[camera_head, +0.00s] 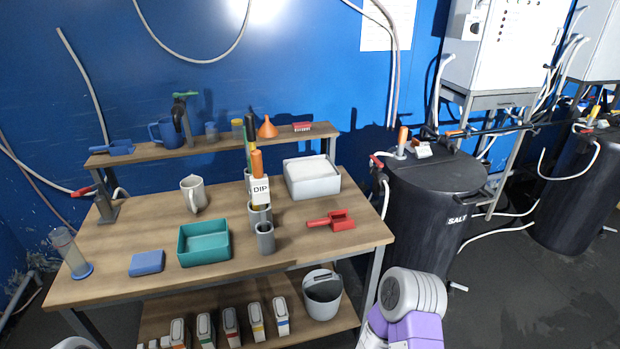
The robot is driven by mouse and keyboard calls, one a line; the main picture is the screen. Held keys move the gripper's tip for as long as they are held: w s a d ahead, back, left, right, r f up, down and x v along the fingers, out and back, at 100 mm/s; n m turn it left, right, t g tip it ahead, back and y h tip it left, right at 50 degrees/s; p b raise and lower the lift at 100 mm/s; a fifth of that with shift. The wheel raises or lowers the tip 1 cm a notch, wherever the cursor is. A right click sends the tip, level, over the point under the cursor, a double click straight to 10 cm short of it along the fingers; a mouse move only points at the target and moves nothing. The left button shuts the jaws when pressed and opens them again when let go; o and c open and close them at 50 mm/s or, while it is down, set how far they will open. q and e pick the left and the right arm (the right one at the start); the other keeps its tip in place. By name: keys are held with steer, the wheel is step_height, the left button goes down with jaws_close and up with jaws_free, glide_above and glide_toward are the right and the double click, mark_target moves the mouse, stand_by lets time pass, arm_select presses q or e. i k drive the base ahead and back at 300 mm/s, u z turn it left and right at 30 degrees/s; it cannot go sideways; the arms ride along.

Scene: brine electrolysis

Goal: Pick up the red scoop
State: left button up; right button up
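The red scoop (333,220) lies on the right part of the wooden workbench (345,242), near its front edge. Its handle points left and its scoop end points right. Nothing touches it. A purple and grey part of my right arm shows at the bottom edge, right of the bench. A small grey part of mine shows at the bottom left corner. Neither gripper is in view.
A white tub (312,186) stands behind the scoop, and a grey cup (265,238) stands to its left. A teal tray (204,256) and a blue sponge-like block (147,262) lie further left. A black SALT barrel (425,235) stands right of the bench.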

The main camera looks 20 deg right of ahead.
mark_target(338, 220)
steer(key=z, duration=1.75)
steer(key=i, duration=1.6)
steer(key=u, duration=2.45)
